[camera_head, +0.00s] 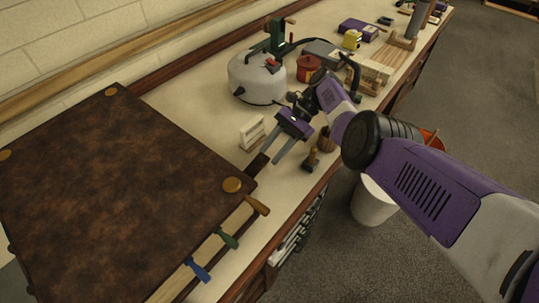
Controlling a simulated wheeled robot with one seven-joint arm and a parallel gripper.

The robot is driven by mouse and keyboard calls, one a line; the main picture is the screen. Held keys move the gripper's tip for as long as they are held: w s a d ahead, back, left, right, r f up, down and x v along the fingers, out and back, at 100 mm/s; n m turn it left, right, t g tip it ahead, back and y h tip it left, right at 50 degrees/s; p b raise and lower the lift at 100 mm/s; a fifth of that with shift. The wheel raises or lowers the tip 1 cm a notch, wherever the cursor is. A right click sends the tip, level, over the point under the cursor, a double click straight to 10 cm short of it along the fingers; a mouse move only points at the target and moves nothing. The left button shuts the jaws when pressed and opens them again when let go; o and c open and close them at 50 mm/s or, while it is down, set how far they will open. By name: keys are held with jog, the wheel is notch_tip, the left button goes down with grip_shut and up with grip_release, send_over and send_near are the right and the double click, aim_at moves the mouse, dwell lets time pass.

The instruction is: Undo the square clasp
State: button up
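A large flat brown mottled board or lid (110,190) with round brass-coloured discs at its corners fills the left of the view. I cannot tell which, if any, is the square clasp. A short dark brown piece (258,164) lies by the board's far right corner. My gripper (272,156) hangs just beyond that corner, near the dark piece, fingers pointing down-left. The fingers look apart, with nothing seen between them.
A small white block (252,132) stands left of my gripper; a wooden-handled tool (311,160) stands to its right. A grey-white rounded vessel (257,78) and a red pot (309,68) stand behind. A white bucket (373,203) is on the floor beyond the bench edge.

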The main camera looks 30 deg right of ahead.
jog(key=shift+b+v, duration=0.95)
jog(key=shift+v, duration=2)
